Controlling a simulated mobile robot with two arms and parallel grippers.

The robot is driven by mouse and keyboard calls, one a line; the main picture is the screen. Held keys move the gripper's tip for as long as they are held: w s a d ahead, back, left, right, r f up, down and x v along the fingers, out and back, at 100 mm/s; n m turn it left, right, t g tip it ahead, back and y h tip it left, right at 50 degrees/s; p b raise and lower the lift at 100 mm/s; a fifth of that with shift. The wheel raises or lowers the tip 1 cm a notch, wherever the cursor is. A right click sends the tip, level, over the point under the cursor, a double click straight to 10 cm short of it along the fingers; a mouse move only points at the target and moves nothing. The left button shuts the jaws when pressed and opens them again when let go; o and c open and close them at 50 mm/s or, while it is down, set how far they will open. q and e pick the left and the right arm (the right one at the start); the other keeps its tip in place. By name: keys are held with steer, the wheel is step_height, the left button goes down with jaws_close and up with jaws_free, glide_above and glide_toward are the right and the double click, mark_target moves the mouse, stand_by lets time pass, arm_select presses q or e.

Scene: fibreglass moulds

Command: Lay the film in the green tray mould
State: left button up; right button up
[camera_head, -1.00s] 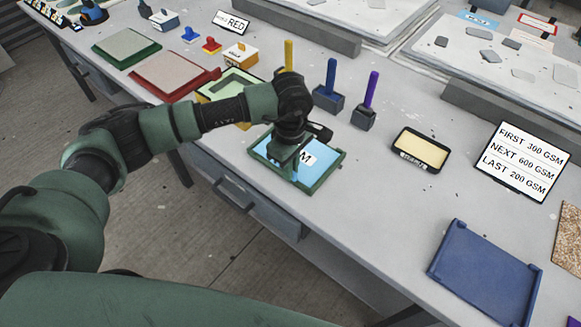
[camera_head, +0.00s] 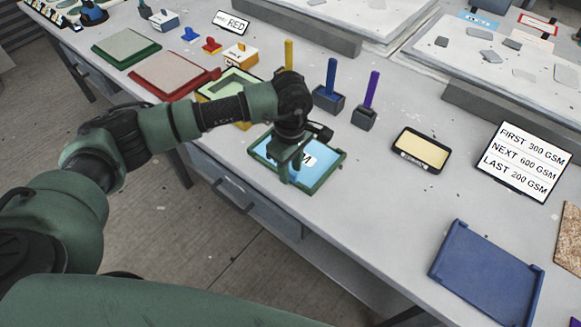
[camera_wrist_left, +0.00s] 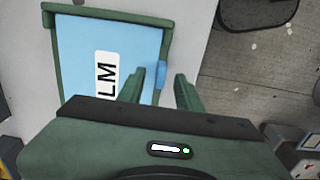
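The blue film (camera_head: 322,171), with a white label whose letters are partly hidden, lies inside the green tray mould (camera_head: 327,181) on the bench. In the left wrist view the film (camera_wrist_left: 80,60) lies flat between the green rims (camera_wrist_left: 52,70), with a small blue tab at its right edge. My left gripper (camera_head: 290,180) is over the tray's near left part and hides some of the film. In the left wrist view its fingers (camera_wrist_left: 161,85) stand apart, with the tab showing beyond the gap between them. My right gripper is not in view.
A blue tray mould (camera_head: 485,275) lies at the front right. A sign (camera_head: 523,160) listing FIRST 300, NEXT 600, LAST 200 GSM stands behind it. A yellow-topped black box (camera_head: 421,150) and handled blocks (camera_head: 329,100) stand nearby. Bare bench lies right of the green tray.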

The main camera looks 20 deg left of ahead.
arm_select(q)
step_height(320, 180, up, 8)
steer(key=shift+f+b, duration=0.1)
steer(key=shift+b, duration=0.75)
